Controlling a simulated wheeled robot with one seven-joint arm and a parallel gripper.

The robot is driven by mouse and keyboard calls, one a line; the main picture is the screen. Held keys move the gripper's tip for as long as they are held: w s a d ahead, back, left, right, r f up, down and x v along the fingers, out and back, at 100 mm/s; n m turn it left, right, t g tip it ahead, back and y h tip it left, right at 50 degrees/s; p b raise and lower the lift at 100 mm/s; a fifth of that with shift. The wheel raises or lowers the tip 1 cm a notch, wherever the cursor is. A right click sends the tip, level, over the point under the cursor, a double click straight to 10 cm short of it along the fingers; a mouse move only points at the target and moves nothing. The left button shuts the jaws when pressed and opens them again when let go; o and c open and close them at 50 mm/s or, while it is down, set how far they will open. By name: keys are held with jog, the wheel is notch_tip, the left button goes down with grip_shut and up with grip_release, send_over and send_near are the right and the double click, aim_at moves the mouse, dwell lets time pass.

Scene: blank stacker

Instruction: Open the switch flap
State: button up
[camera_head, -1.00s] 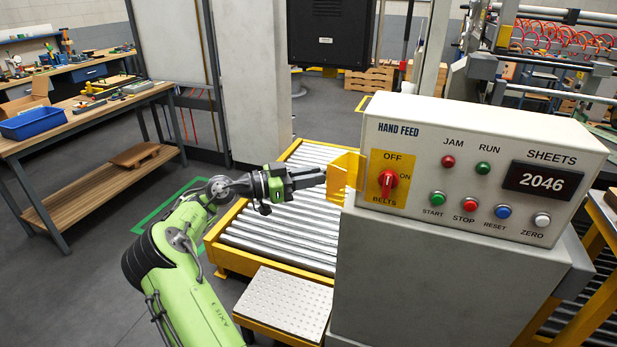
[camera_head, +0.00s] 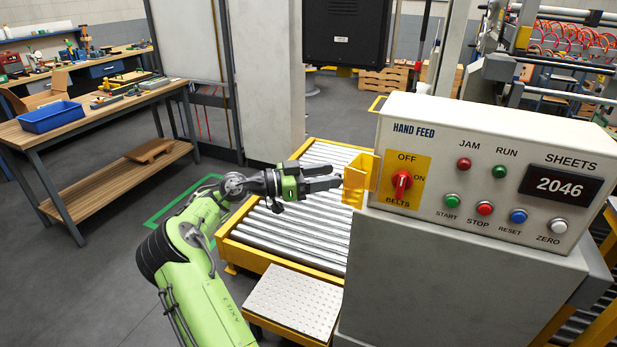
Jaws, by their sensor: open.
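The yellow switch flap (camera_head: 357,181) stands swung out to the left of the control panel (camera_head: 475,175), at the panel's left edge. The red switch knob (camera_head: 402,184) shows uncovered on its yellow plate, between the OFF, ON and BELTS labels. My gripper (camera_head: 338,177) is level with the flap, just to its left, with the dark fingers pointing right at it. The fingers are open. Whether the fingertips touch the flap I cannot tell.
A roller conveyor (camera_head: 232,247) with a yellow frame lies below and behind my gripper. A perforated metal step (camera_head: 293,303) is in front of it. A workbench (camera_head: 95,118) with a blue bin (camera_head: 52,117) stands at the left. A pale column (camera_head: 276,80) rises behind the arm.

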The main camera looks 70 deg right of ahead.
jog(key=p+v, duration=0.5)
jog(key=v, duration=1.1)
jog(key=shift+s, duration=0.1)
jog(key=shift+c, duration=0.2)
